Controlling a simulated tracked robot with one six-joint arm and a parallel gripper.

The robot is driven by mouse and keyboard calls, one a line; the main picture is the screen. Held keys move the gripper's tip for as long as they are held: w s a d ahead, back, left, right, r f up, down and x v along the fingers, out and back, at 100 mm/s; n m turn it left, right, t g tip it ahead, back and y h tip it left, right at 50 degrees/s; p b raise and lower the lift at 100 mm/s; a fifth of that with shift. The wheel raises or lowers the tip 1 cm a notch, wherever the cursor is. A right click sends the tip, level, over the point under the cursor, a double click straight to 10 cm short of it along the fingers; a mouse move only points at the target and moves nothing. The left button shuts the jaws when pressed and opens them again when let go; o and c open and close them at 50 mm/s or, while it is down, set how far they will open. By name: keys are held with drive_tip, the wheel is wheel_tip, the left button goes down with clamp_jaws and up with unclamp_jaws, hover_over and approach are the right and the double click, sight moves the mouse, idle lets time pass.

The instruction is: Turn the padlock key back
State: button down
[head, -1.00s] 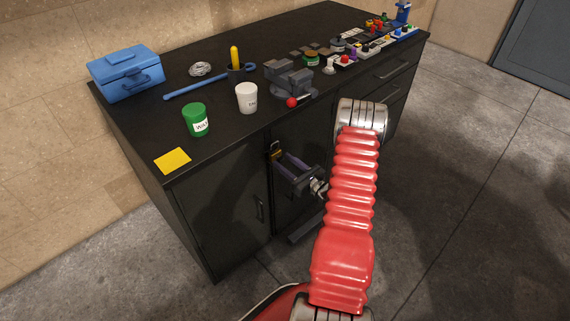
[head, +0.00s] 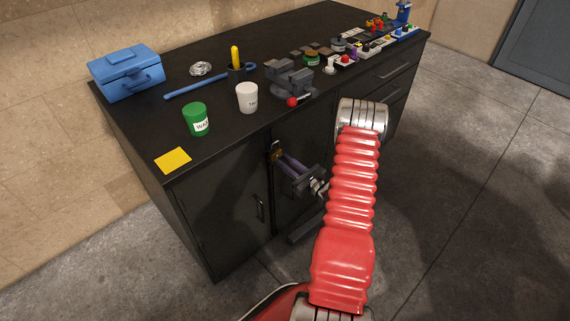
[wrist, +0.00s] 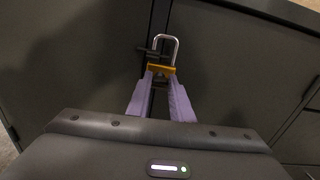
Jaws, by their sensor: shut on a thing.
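The padlock (wrist: 161,70) has a brass body and a steel shackle (wrist: 167,42). It hangs at the seam between the cabinet doors, and it also shows small in the head view (head: 277,156). My gripper (wrist: 160,86) is in front of the lock, its purple fingers pointing at the body's underside. The fingers are closed in on something small just below the brass body, where the padlock key sits. The key itself is mostly hidden between the fingertips, so its angle cannot be told. In the head view my gripper (head: 282,163) reaches the cabinet front from the right.
The black cabinet (head: 225,200) has a door handle (head: 260,208) left of my gripper. On its top stand a green can (head: 195,118), a white cup (head: 246,97), a vise (head: 290,80) and a blue toolbox (head: 125,72). The floor in front is clear.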

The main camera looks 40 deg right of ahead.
drive_tip(key=n, duration=0.8)
drive_tip(key=shift+a, duration=0.1)
drive_tip(key=n, duration=0.9)
drive_tip(key=shift+a+f, duration=0.1)
drive_tip(key=shift+f, duration=0.2)
drive_tip(key=shift+n, duration=0.4)
drive_tip(key=c, duration=1.6)
unclamp_jaws()
drive_tip(key=shift+o, duration=0.2)
